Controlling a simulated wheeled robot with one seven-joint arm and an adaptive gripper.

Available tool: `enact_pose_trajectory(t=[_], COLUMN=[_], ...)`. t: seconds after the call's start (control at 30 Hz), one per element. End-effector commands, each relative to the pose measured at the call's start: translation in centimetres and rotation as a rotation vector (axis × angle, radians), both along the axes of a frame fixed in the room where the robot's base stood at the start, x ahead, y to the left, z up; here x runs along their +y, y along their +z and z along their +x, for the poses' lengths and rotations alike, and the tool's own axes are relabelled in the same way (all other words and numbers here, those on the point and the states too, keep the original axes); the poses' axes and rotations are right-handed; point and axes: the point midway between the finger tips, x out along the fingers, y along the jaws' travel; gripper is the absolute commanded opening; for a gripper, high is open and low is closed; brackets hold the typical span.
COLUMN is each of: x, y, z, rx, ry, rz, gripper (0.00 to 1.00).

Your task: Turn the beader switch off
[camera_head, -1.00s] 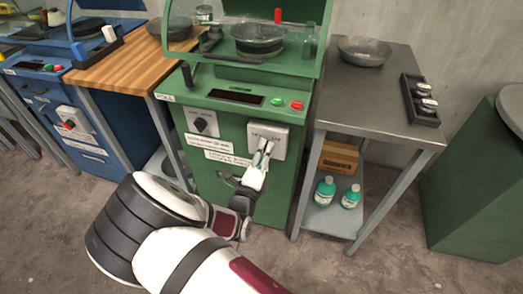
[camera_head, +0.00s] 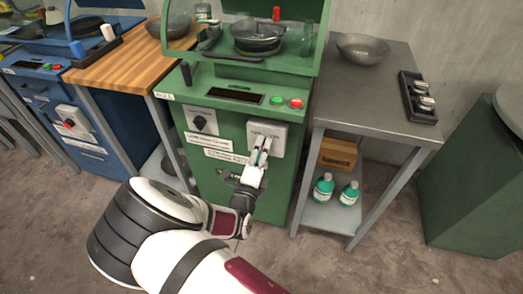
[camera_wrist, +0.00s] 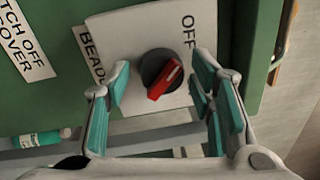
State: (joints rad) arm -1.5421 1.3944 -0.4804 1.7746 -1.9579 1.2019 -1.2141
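The beader switch (camera_wrist: 163,76) is a round black knob with a red bar handle on a white plate (camera_wrist: 135,38). The plate also shows on the green machine's front in the head view (camera_head: 262,131). In the wrist view the bar is slanted, from lower left to upper right, with the word OFF at upper right and the partly hidden beader label at left. My gripper (camera_wrist: 161,72) is open, with teal-padded fingers on either side of the knob and gaps between. In the head view my gripper (camera_head: 262,143) is in front of the plate and hides the knob.
A second knob (camera_head: 200,121) is left of the plate. Green (camera_head: 277,100) and red (camera_head: 296,103) buttons are above. A metal table (camera_head: 385,95) with a bowl (camera_head: 363,48) stands at right, with bottles (camera_head: 323,187) and a box (camera_head: 338,154) on its lower shelf.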

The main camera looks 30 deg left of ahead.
Motion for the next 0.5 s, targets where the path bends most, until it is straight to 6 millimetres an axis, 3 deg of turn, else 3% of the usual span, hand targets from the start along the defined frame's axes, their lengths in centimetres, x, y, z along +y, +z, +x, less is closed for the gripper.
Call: enact_pose_trajectory(t=[0.33, 0.5], x=[0.0, 0.0], y=[0.4, 2.5], z=[0.1, 0.1], rx=[-0.002, -0.003], ry=[-0.001, -0.001], rz=[0.003, 0.004], gripper=[0.55, 0.55])
